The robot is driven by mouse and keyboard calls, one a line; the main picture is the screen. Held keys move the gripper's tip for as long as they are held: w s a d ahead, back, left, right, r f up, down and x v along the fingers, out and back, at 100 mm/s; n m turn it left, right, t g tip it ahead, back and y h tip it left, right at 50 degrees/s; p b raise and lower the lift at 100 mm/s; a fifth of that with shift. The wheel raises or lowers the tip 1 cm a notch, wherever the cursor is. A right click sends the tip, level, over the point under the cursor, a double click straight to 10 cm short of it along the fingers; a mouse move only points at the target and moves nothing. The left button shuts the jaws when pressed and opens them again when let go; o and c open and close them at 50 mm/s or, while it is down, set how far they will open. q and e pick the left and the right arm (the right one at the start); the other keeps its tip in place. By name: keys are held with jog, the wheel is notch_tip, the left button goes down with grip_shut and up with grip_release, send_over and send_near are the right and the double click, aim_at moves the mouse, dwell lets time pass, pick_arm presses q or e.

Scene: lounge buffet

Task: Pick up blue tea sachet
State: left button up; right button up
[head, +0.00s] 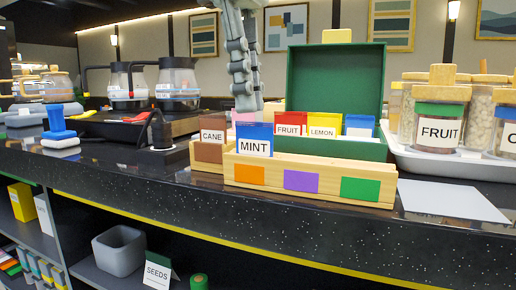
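A blue sachet labelled MINT (254,131) stands upright at the left end of a wooden tray (330,181). The tray's front has orange, purple and green patches. My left gripper (247,106) comes down from the top, just above and behind the blue sachet. Its fingers sit close together, and their tips are partly hidden behind the sachets, so its opening and any contact are unclear. Another partly blue sachet (360,122) stands farther right, by the open green box (336,80). My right gripper is not in view.
Red FRUIT (289,122) and yellow LEMON (322,123) sachets stand right of the blue one, a brown CANE packet (213,130) left. Lidded jars (440,122) crowd a white tray at right. Coffee pots (180,82) stand at left. A blank sheet (452,200) lies front right.

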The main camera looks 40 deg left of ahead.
aim_at(254, 127)
pick_arm(q)
jog(key=f, duration=0.5)
jog(key=shift+w+d, duration=0.2)
jog(key=shift+d, duration=0.1)
grip_shut()
jog(key=shift+r, duration=0.15)
